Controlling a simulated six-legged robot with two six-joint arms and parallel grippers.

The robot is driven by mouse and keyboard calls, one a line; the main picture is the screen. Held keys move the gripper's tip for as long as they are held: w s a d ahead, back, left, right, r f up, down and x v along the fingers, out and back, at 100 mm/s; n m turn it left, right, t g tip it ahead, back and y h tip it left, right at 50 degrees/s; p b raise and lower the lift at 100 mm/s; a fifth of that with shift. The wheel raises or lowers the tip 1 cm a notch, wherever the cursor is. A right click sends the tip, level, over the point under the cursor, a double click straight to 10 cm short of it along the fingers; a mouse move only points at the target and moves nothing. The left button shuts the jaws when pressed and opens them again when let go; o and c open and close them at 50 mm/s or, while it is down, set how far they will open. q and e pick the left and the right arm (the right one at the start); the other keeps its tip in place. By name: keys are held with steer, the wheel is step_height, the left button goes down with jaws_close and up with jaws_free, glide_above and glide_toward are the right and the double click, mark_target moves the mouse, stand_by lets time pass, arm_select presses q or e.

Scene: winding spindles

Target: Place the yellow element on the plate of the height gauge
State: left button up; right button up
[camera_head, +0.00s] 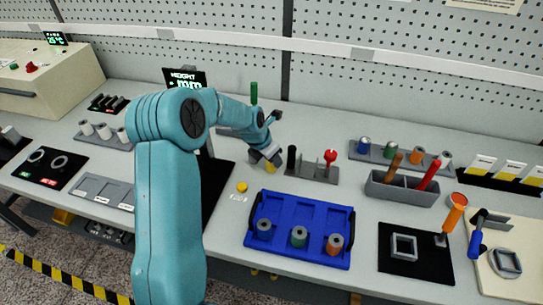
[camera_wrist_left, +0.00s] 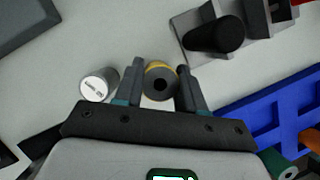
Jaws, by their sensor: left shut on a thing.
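My left gripper (camera_head: 266,158) reaches over the middle of the bench, right of the height gauge. It is shut on the yellow element (camera_head: 270,168), a short cylinder with a dark centre hole. In the left wrist view the yellow element (camera_wrist_left: 158,70) sits between the two fingers (camera_wrist_left: 160,88). The height gauge (camera_head: 185,77) shows its black display with green digits behind my arm. Its plate is hidden by my arm, and the reading cannot be made out fully. My right gripper is not in view.
A silver labelled cylinder (camera_wrist_left: 98,85) stands just left of the gripper. A blue tray (camera_head: 285,214) with grey, green and orange spools lies in front. A grey holder with black and red pegs (camera_head: 313,172) is to the right. A yellow button (camera_head: 242,187) lies nearby.

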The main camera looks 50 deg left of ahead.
arm_select(q)
steer(key=shift+w+a+f, duration=0.1)
steer(key=shift+a+f, duration=0.1)
steer(key=shift+d+f, duration=0.15)
steer(key=o, duration=1.1)
steer(key=shift+c, duration=0.2)
